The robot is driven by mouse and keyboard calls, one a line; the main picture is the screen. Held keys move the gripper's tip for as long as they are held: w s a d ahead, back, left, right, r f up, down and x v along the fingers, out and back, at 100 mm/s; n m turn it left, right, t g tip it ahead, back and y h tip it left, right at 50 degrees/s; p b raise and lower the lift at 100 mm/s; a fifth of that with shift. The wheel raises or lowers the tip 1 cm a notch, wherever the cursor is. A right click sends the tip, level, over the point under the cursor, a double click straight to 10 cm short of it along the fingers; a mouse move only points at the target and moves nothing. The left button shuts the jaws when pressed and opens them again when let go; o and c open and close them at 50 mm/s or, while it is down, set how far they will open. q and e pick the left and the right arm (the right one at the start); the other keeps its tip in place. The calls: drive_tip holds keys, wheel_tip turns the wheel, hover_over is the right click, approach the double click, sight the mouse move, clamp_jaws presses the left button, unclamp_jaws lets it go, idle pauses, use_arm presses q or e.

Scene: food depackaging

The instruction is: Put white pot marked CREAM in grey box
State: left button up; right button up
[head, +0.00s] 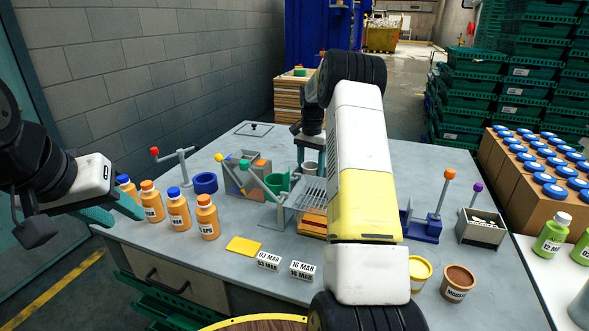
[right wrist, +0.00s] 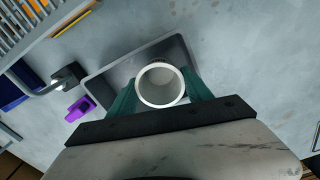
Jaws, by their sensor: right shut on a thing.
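My right gripper (right wrist: 160,92) is shut on a white round pot (right wrist: 160,84), its teal fingers on either side. I look into the pot's open top; no CREAM marking shows. In the right wrist view a flat grey rectangular piece (right wrist: 104,84) lies below the pot; I cannot tell how deep it is. A grey box (head: 481,231) with small dark and white items stands at the right. My left gripper (head: 112,211) is open and empty by the orange bottles.
Orange bottles (head: 178,209) line the left. Levered stands, a blue ring (head: 205,183) and a grating (head: 315,194) crowd the middle. A yellow pot (head: 420,270) and a brown-topped pot (head: 458,281) stand at front right.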

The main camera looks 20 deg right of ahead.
drive_tip(key=shift+f, duration=0.95)
drive_tip(key=shift+f, duration=0.1)
drive_tip(key=o, duration=1.2)
drive_tip(key=shift+f, duration=0.1)
